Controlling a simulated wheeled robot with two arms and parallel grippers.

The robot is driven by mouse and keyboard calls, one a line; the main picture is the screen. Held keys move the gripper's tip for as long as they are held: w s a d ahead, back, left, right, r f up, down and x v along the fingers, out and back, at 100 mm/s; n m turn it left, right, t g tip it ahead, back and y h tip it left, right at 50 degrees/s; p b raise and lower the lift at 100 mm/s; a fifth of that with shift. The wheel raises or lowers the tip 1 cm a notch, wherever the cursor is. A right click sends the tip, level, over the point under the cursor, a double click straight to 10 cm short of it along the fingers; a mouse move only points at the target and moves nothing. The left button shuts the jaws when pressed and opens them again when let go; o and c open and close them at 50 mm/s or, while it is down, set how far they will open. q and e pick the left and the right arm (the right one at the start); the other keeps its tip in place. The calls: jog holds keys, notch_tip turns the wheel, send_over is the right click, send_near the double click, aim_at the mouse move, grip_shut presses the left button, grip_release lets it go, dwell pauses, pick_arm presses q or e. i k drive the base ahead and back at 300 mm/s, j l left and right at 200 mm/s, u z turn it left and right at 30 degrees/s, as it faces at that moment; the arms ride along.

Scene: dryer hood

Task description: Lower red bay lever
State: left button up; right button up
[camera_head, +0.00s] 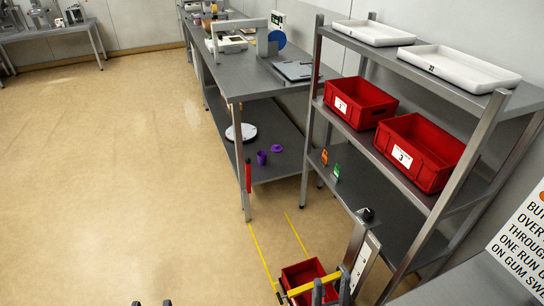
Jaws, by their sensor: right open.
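A red upright bar (248,176), which may be the red bay lever, runs along the front leg of the grey workbench. A red bin (302,273) sits low at the bottom edge, with a yellow bar (314,285) across it. I cannot tell whether this bar belongs to a lever. My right gripper (330,287) is at the bottom edge; its dark fingers are apart, overlapping the yellow bar in the picture. Contact cannot be told. Only two dark tips of my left gripper (152,303) show at the bottom, apart and with nothing between them.
A metal rack (425,205) at right holds red bins (361,103) and white trays (458,68). A grey post (357,250) with a black knob (366,214) stands beside the lower bin. Yellow lines (260,255) mark the floor. The floor at left (110,180) is clear.

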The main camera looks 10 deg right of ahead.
aim_at(247, 161)
jog(key=i+z, duration=0.1)
jog(key=i+j+u, duration=0.15)
jog(key=i, duration=0.2)
jog(key=i+j+u, duration=0.1)
jog(key=i, duration=0.5)
jog(key=i+j, duration=0.15)
jog(key=i, duration=0.45)
jog(key=i+j+z, duration=0.2)
jog(key=i+z, duration=0.3)
jog(key=i+j+z, duration=0.45)
